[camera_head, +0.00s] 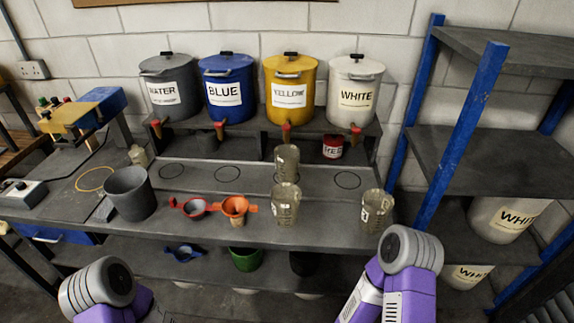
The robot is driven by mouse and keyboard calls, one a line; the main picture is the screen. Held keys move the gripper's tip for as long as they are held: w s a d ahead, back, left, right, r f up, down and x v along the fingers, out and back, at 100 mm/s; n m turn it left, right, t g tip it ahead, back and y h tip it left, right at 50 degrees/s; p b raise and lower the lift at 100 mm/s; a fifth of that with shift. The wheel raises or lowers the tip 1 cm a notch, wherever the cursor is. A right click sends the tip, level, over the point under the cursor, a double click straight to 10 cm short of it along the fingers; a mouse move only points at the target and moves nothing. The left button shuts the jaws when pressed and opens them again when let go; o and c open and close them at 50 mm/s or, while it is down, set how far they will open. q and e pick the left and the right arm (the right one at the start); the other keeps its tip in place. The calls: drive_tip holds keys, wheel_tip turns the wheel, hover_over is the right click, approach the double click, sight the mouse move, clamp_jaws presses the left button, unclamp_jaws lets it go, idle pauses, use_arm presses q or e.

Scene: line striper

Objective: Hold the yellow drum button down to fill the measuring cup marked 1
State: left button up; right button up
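The yellow drum (290,98), labelled YELLOW, stands third from the left in a row on the raised shelf. A small tap with a red piece (287,128) sits at its lower front; I cannot tell which part is the button. A clear measuring cup (287,160) stands upright below that tap. A second measuring cup (285,206) stands in front of it, and a third measuring cup (376,211) stands at the right end of the bench. The marks are too small to read, so I cannot tell which is 1. Neither gripper shows; only my purple arm links do.
Water (171,93), blue (228,93) and white (356,92) drums flank the yellow one. A grey bucket (130,195), red strainer (194,208) and orange funnel (236,208) stand on the bench's left half. A blue-posted rack (455,140) bounds the right side.

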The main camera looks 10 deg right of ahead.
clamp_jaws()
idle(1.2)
